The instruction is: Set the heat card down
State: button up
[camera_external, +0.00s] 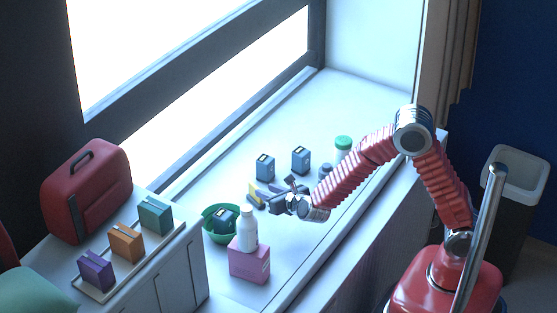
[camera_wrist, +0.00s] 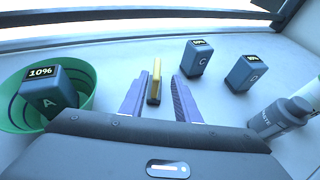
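My gripper (camera_wrist: 158,88) is open in the wrist view, with one purple-grey finger on each side. A narrow yellow piece with a dark lower end (camera_wrist: 154,84) stands between the fingers, with a gap on both sides; I take it for the heat card. It appears to rest on the white sill (camera_wrist: 220,108). In the external view my gripper (camera_external: 268,193) is low over the sill, and the yellow piece (camera_external: 257,202) shows beside its fingers, partly hidden. I cannot read any marking on it.
A green bowl (camera_wrist: 86,105) holds block A (camera_wrist: 48,94), reading 10%. Blocks C (camera_wrist: 196,59) and D (camera_wrist: 241,74) stand at the right. A grey bottle (camera_wrist: 268,122) is near. A white bottle (camera_external: 248,229) stands at a pink box (camera_external: 249,264). The sill's far end is clear.

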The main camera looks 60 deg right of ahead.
jog(key=s+d+r+m+g+h, duration=0.1)
jog(key=s+d+r+m+g, duration=0.3)
jog(key=s+d+m, duration=0.45)
jog(key=s+d+r+m+g+h, duration=0.2)
jog(key=s+d+r+m, duration=0.5)
jog(key=s+m, duration=0.15)
jog(key=s+a+r+m+y, duration=0.1)
jog(key=s+a+m+y, duration=0.3)
jog(key=s+m, duration=0.3)
jog(key=s+a+r+m+y, duration=0.1)
jog(key=s+a+m+y, duration=0.3)
jog(key=s+m, duration=0.3)
jog(key=s, duration=0.5)
jog(key=shift+a+r+g, duration=0.15)
jog(key=shift+a+g, duration=0.1)
jog(key=shift+g, duration=0.15)
